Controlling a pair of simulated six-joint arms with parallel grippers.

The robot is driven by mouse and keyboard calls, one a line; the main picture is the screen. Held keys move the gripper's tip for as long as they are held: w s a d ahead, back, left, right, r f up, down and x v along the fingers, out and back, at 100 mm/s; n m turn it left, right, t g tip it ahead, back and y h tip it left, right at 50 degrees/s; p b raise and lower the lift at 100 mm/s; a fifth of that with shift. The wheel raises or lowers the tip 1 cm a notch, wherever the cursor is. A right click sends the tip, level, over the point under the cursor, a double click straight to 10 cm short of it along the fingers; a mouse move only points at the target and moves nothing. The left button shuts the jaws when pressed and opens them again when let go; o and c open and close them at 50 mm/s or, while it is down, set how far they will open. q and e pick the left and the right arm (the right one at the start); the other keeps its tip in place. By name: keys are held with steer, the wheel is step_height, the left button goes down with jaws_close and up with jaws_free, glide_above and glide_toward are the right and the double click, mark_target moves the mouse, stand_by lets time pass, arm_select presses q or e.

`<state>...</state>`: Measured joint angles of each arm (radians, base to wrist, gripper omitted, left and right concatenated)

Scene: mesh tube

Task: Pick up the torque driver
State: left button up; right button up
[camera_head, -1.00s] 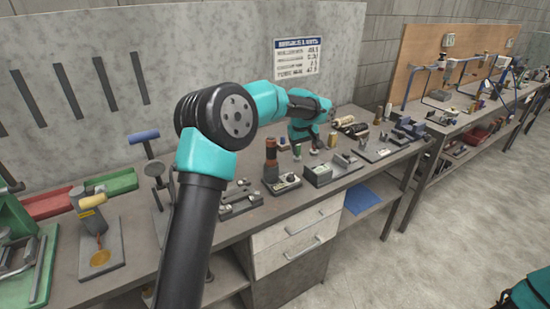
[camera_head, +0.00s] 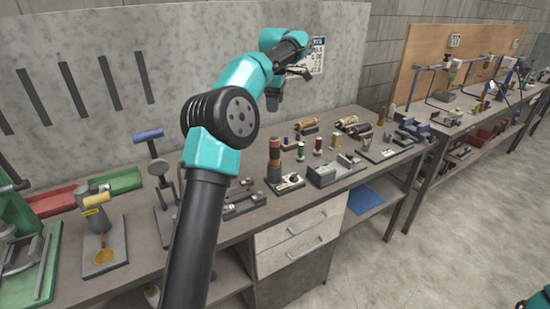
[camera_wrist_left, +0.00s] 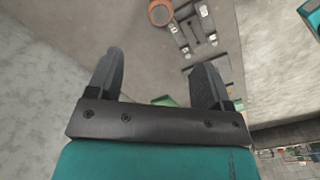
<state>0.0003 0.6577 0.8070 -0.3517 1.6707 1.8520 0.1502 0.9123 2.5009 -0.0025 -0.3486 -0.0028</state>
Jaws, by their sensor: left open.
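I cannot tell for sure which thing is the torque driver. Small cylindrical tools lie on stands at the back of the bench: a tan and dark one (camera_head: 307,123), another tan one (camera_head: 346,121) and a dark one (camera_head: 360,130). My left gripper (camera_head: 298,72) is raised above the bench near the wall, apart from all of these. In the left wrist view its two dark fingers (camera_wrist_left: 157,78) are spread with nothing between them but bare bench top behind. My right gripper is not in view.
A dark and orange cylinder (camera_head: 274,160) stands on the bench (camera_head: 350,183), with a grey fixture box (camera_head: 322,175) beside it. Small coloured bottles (camera_head: 318,146) stand behind. A blue-handled tool (camera_head: 147,135) and a green tray (camera_head: 118,181) are at left. A second bench stands at right.

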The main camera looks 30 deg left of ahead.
mark_target(275, 146)
arm_select(q)
step_height(275, 146, down, 12)
steer(key=shift+f, duration=0.1)
stand_by(0.5)
steer(key=shift+s+f, duration=0.1)
steer(key=shift+f, duration=2.45)
steer(key=shift+c, duration=0.2)
steer(key=c, duration=1)
steer(key=shift+c, duration=0.7)
steer(key=shift+r, duration=5.05)
